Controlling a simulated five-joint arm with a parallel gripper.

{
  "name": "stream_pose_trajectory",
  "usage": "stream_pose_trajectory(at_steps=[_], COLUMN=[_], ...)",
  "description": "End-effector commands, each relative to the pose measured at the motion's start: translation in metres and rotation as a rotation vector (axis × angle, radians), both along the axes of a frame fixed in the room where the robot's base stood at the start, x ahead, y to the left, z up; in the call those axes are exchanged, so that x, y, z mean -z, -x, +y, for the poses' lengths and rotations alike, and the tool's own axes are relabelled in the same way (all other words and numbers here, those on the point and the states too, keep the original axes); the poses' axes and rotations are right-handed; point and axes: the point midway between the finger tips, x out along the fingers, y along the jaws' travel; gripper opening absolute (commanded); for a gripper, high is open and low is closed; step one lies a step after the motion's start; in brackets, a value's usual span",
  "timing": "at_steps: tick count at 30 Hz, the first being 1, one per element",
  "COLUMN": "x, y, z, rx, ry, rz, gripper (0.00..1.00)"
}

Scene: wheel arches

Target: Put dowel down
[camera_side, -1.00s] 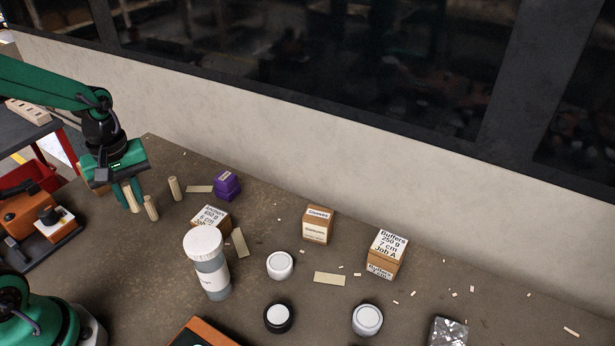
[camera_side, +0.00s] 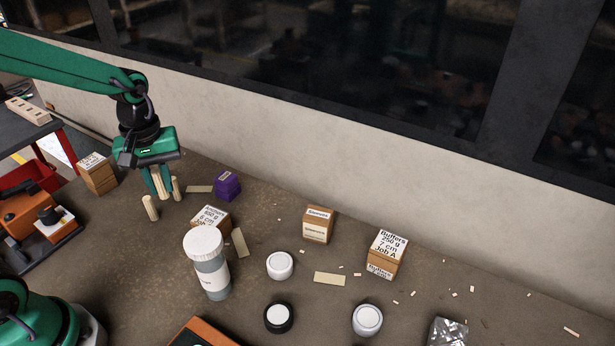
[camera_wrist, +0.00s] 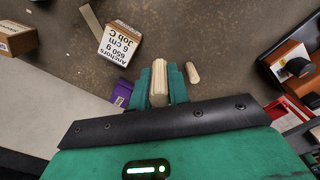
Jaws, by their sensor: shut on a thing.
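My gripper (camera_side: 159,188) is shut on a pale wooden dowel (camera_side: 157,184), which is upright or nearly so. In the wrist view the held dowel (camera_wrist: 159,82) sits between the green fingers (camera_wrist: 160,92). I cannot tell whether its lower end touches the table. A second dowel (camera_side: 150,208) stands on the table to the lower left of the gripper; it also shows in the wrist view (camera_wrist: 193,73). A third dowel (camera_side: 177,189) stands just right of the fingers, partly hidden by them.
A purple box (camera_side: 228,185) and an Anchors box (camera_side: 211,219) are to the right. A white-lidded jar (camera_side: 206,264) stands nearer the camera. A brown box (camera_side: 97,174) is at the left by the orange machine (camera_side: 22,222). Bare table lies below the dowels.

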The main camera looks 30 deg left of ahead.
Motion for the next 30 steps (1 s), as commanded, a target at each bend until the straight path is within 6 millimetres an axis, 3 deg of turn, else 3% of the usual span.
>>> stream_pose_trajectory(at_steps=[6,15,22,30], x=[-0.014,-0.031,-0.042,-0.052], y=[-0.039,-0.073,-0.083,-0.078], z=[-0.052,-0.137,-0.211,-0.291], rx=[0.228,0.539,0.777,1.019], ry=[0.000,0.000,0.000,-0.001], rz=[0.000,0.001,0.000,0.000], gripper=[0.00,0.00,0.00,0.00])
